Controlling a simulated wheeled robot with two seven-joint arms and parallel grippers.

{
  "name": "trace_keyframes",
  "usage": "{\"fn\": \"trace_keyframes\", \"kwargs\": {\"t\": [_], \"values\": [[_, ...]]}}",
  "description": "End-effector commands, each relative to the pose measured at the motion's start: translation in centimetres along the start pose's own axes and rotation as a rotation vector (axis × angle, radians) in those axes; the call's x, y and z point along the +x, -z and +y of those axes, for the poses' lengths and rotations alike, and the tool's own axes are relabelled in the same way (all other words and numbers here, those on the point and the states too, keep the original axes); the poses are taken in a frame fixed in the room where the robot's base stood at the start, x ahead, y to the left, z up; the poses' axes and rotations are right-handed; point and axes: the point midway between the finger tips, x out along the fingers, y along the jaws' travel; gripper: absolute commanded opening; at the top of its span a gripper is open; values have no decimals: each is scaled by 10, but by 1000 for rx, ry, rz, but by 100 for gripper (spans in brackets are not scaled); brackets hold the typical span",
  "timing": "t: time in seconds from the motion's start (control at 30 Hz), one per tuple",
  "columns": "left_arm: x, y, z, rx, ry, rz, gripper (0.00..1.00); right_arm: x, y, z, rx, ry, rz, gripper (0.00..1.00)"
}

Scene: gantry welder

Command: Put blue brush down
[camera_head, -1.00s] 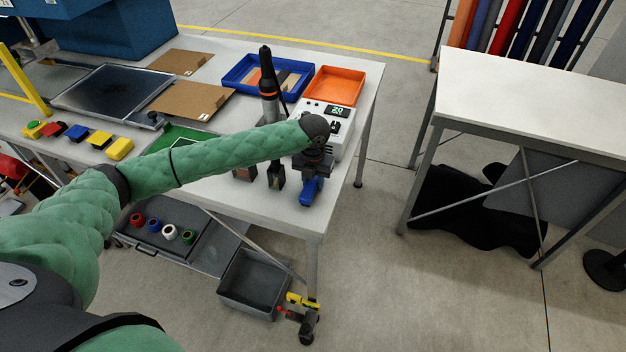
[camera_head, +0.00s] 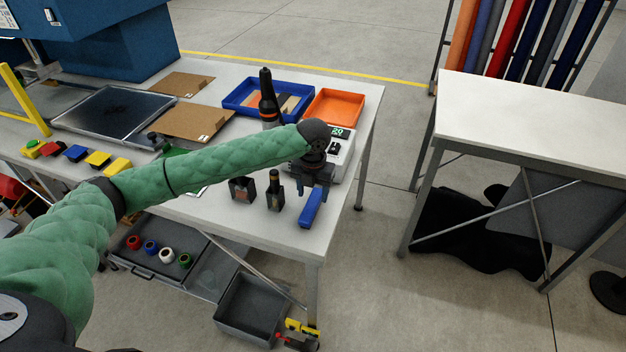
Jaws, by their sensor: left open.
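The blue brush (camera_head: 311,209) lies on the white table near its front right corner, with its long blue side showing. My left gripper (camera_head: 313,186) is just above and behind the brush's far end, pointing down. It is open; the fingers are small and dark, and I cannot tell whether they still touch the brush. My right gripper is not in view.
Two small dark holders (camera_head: 274,194) stand left of the brush. A white device with a green display (camera_head: 342,155), an orange tray (camera_head: 333,108) and a blue tray (camera_head: 240,97) stand behind. The table's front edge (camera_head: 255,240) is close to the brush.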

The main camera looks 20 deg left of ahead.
Motion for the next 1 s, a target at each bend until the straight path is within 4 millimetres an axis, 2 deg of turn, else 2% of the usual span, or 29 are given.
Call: {"fn": "trace_keyframes", "kwargs": {"t": [0.13, 0.43, 0.63, 1.0], "values": [[-26, 0, 0, 1, 0, -3, 54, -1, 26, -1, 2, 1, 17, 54], [-62, 0, 0, 0, 0, 0, 54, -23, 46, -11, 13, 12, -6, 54], [-72, 0, -1, 0, 0, 1, 54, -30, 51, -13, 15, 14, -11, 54], [-73, 0, 0, 0, 0, 1, 54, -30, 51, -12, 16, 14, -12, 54]]}}
